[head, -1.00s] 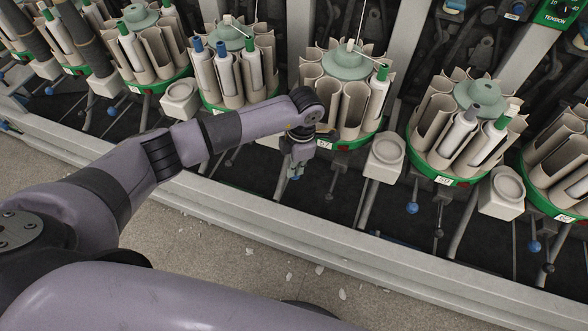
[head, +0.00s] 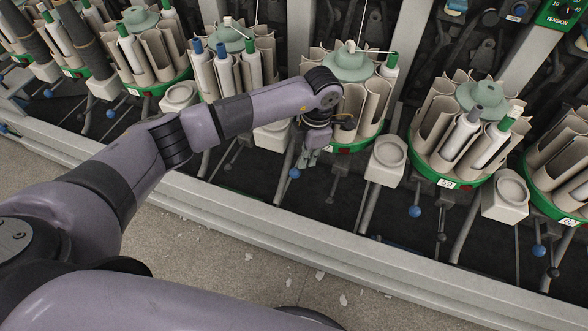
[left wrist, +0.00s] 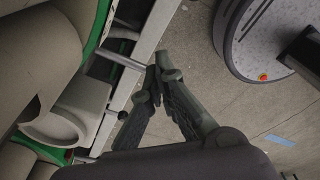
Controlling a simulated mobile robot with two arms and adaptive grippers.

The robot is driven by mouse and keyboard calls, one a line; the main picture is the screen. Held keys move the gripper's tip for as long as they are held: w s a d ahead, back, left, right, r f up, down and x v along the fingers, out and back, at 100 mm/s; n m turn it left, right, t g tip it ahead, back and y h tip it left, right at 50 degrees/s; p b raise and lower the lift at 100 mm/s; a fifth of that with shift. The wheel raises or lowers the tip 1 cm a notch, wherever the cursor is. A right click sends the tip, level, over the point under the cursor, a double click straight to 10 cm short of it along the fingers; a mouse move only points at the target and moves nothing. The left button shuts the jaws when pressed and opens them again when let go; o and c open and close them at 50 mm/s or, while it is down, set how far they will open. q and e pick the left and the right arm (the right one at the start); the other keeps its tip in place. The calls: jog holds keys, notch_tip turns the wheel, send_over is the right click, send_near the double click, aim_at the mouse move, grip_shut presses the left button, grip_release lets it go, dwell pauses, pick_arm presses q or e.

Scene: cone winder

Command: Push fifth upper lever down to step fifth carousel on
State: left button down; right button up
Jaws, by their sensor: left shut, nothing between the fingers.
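My left gripper (head: 308,158) is shut and empty, pointing down in front of the middle carousel (head: 372,112). A blue-knobbed lever (head: 294,173) sits just below and left of its fingertips; I cannot tell whether they touch. A dark-knobbed lever (head: 329,199) hangs lower. The carousel has beige pockets, a grey-green hub and a green base, with one green-tipped tube (head: 391,65) at its right. My wrist partly hides its front and number label. In the left wrist view the fingertips (left wrist: 157,72) meet, near a metal rod and a dark knob (left wrist: 122,115). My right gripper is out of view.
Neighbouring carousels stand left (head: 240,75) and right (head: 462,130), with blue-knobbed levers below. A cream bracket with a round cup (head: 386,158) is right of my gripper. A grey rail (head: 300,225) runs along the machine's front. The floor before it holds small white scraps.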

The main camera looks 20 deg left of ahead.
pick_arm(q)
jog(key=shift+w+d+r, duration=0.1)
jog(key=shift+d+r, duration=0.05)
jog(key=shift+r, duration=0.75)
jog(key=shift+w+d+r, duration=0.1)
jog(key=shift+d+r, duration=0.05)
jog(key=shift+r, duration=0.7)
jog(key=shift+w+d+r, duration=0.1)
jog(key=shift+d+r, duration=0.05)
jog(key=shift+r, duration=0.75)
jog(key=shift+s, duration=0.1)
jog(key=s+p, duration=0.5)
jog(key=s, duration=0.9)
jog(key=shift+a+f, duration=0.25)
jog(key=shift+f, duration=0.05)
